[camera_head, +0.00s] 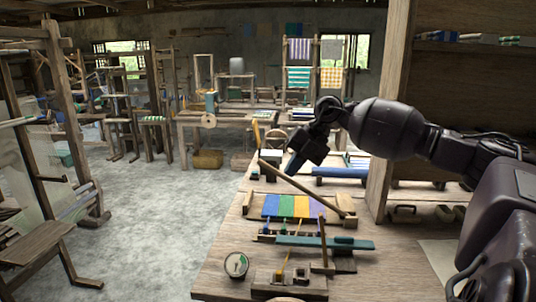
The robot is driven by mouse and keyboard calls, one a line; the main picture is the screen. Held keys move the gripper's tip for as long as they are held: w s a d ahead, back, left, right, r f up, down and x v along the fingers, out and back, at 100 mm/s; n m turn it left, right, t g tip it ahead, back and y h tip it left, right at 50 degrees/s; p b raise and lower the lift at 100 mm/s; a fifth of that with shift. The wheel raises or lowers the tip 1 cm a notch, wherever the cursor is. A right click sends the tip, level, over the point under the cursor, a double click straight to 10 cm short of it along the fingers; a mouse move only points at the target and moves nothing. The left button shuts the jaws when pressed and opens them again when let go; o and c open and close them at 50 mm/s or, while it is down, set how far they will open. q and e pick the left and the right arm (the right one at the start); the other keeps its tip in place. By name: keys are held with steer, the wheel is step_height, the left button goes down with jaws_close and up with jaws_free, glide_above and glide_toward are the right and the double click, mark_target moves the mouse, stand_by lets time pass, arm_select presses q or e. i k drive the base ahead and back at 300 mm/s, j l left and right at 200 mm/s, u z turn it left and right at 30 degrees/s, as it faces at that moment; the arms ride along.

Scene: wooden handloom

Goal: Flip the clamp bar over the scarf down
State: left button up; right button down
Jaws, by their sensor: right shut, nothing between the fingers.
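The scarf (287,206) lies on the small loom on the table, with blue, yellow, green and purple stripes. The clamp bar (306,187) is a thin wooden bar that slants over the scarf's far side. Its left end is raised and its right end is low, by a wooden block (346,207) at the scarf's right. My right gripper (291,171) comes in from the right and points down, close to the raised part of the bar. It is shut and empty. I cannot tell whether it touches the bar. My left gripper is not in view.
A teal bar (325,242) and an upright wooden stick (323,243) stand on the loom's near side. A round dial (236,265) is at the table's left front. A wooden shelf post (392,110) rises at the right. Bare tabletop (222,277) shows at the left edge.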

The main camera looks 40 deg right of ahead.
mark_target(283, 176)
steer(key=i+l, duration=0.3)
steer(key=l, duration=0.2)
steer(key=i+l, duration=0.3)
steer(key=l, duration=0.15)
steer(key=i+l, duration=0.3)
steer(key=l, duration=0.2)
